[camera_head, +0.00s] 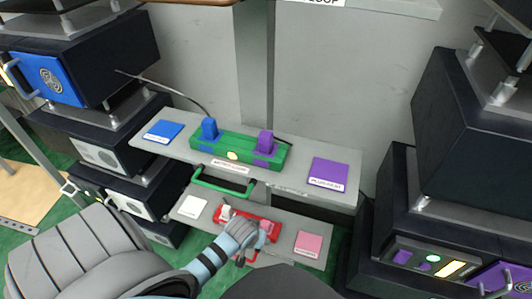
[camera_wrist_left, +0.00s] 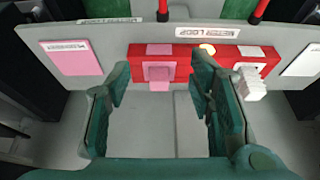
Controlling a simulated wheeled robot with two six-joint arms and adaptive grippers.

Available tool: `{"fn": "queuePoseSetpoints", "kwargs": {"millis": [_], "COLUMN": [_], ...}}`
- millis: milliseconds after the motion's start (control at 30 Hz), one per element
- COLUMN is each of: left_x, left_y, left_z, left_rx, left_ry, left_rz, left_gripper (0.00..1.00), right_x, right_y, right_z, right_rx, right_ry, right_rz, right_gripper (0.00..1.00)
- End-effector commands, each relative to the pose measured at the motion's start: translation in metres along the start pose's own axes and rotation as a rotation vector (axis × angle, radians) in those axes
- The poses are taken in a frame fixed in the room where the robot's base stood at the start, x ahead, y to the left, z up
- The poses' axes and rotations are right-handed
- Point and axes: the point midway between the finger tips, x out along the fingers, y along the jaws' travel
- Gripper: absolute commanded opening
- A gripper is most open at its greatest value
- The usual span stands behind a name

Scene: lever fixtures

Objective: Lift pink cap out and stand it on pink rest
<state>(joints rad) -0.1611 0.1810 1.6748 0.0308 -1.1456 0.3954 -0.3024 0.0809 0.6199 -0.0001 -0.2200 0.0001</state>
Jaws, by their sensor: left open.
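In the left wrist view the pink cap (camera_wrist_left: 159,77) sits in the red block (camera_wrist_left: 137,54). It lies between the spread fingers of my left gripper (camera_wrist_left: 162,78), with a gap on each side. The pink rest (camera_wrist_left: 78,57) is a flat labelled square on the grey shelf, left of the block in that view. In the head view my left gripper (camera_head: 246,232) is at the red block (camera_head: 232,213) and largely hides the pink cap. The pink rest (camera_head: 308,243) is bare, to the right. My right gripper is not in view.
A white plug (camera_wrist_left: 250,82) stands in the same block, close to one finger. A white pad (camera_head: 192,207) lies on the lower shelf. Above are a green handle (camera_head: 223,187) and a green block (camera_head: 220,146) with blue and purple plugs. Dark cabinets flank both sides.

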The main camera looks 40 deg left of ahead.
Motion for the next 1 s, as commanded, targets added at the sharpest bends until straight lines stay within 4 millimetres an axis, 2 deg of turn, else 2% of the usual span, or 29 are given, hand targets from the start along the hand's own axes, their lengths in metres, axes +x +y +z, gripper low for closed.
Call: {"fn": "queuePoseSetpoints", "kwargs": {"millis": [33,100,333,533,600,800,867,1000], "left_x": [0.010,0.018,0.028,0.072,0.078,0.076,0.076,0.076], "left_y": [0.000,0.001,0.001,0.002,0.002,0.002,0.002,0.002], "left_z": [-0.014,-0.030,-0.061,-0.058,-0.059,-0.060,-0.060,-0.060], "left_rx": [0.000,0.001,0.003,0.004,0.004,0.005,0.005,0.005], "left_ry": [0.004,0.003,0.002,-0.002,-0.002,-0.001,-0.001,-0.001], "left_rz": [-0.001,0.000,0.001,0.001,0.001,0.002,0.002,0.002], "left_gripper": [0.48,0.48,0.48,0.48,0.48,0.48,0.40,0.18], "right_x": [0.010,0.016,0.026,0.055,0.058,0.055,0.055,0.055], "right_y": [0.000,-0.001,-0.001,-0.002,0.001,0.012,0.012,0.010], "right_z": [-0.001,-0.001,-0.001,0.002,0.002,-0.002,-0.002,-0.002], "right_rx": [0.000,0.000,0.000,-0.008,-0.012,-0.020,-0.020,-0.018], "right_ry": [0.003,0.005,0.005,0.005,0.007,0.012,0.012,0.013], "right_rz": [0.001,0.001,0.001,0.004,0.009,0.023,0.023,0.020], "right_gripper": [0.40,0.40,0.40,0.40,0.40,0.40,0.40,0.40]}}
